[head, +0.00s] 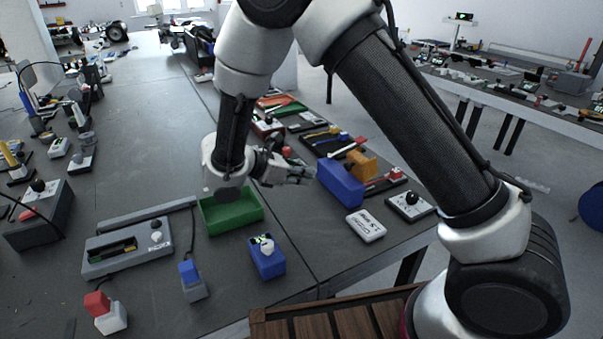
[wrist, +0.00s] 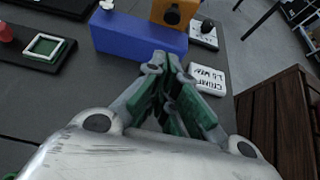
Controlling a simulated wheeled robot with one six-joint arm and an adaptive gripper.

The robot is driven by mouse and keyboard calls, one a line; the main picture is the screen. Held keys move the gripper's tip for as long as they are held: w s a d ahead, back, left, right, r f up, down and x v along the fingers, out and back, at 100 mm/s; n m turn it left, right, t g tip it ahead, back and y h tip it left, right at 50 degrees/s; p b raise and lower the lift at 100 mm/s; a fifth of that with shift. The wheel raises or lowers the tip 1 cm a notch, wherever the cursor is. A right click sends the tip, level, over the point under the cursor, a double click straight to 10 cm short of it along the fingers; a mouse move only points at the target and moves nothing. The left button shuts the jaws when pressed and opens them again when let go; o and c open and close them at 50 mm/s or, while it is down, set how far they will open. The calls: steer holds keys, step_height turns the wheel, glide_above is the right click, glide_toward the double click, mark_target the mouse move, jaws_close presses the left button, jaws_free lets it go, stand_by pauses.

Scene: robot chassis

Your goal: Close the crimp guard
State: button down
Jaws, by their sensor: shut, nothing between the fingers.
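A long blue block (head: 340,185) and an orange block (head: 362,164) stand together at the right side of the table. In the wrist view the blue block (wrist: 130,37) lies just beyond my fingertips, and the orange block (wrist: 172,12) with a dark round knob is behind it. A white crimp label plate (head: 366,225) lies beside them. I cannot tell which part is the guard or whether it is open. My gripper (head: 306,174) is shut and empty, its tips close to the left end of the blue block. Whether they touch it is unclear. The gripper also shows in the wrist view (wrist: 168,62).
A green tray (head: 230,211) stands left of my gripper. A small blue box (head: 267,257) and a grey fixture (head: 128,241) are nearer.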

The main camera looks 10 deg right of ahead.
mark_target(358, 168)
steer(key=w+d+f, duration=0.2)
steer(key=d, duration=0.6)
steer(key=shift+w+d, duration=0.4)
steer(key=shift+r, duration=0.1)
steer(key=shift+d+r+y, duration=0.15)
steer(key=shift+y, duration=0.25)
